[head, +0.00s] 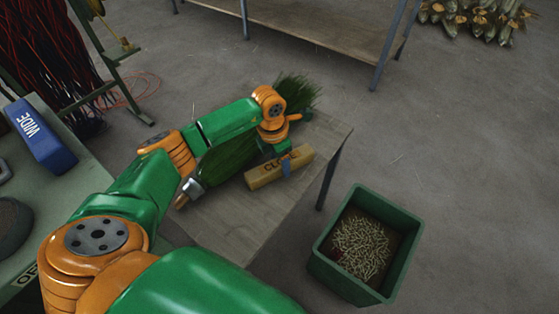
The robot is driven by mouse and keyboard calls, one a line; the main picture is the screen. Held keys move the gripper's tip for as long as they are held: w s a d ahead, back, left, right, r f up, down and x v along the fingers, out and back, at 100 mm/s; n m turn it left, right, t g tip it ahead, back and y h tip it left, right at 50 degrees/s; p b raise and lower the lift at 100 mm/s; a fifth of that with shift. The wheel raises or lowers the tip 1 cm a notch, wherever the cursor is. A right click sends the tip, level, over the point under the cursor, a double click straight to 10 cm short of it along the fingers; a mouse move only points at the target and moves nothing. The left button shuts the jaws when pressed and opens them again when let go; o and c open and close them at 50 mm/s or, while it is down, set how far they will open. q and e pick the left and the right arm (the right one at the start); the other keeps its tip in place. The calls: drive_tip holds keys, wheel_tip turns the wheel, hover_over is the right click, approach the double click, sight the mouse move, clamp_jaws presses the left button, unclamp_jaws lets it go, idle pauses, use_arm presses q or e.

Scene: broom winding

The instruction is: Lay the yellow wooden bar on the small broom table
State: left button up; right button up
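The yellow wooden bar (264,175) with dark lettering starting "CLO" is at the right side of the small broom table (232,222). My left gripper (286,166) reaches over the bar from behind, and a blue finger lies against its front face. The gripper looks shut on the bar; the far finger is hidden. The bar looks level and at or just above the tabletop; I cannot tell if it touches. A broom with green bristles (228,160) lies on the table behind the bar, partly covered by my arm. My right gripper is not in view.
A green bin (326,271) of small tan pieces stands on the floor right of the table. A blue block marked "WIDE" (40,135) lies on the green bench at left. A larger table (320,22) stands behind.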

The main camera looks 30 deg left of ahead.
sight(275, 165)
use_arm(q)
drive_tip(key=shift+o, duration=0.2)
wheel_tip(275, 165, up, 12)
drive_tip(key=s+p, duration=0.1)
drive_tip(key=shift+s+a, duration=0.15)
drive_tip(key=shift+a, duration=0.2)
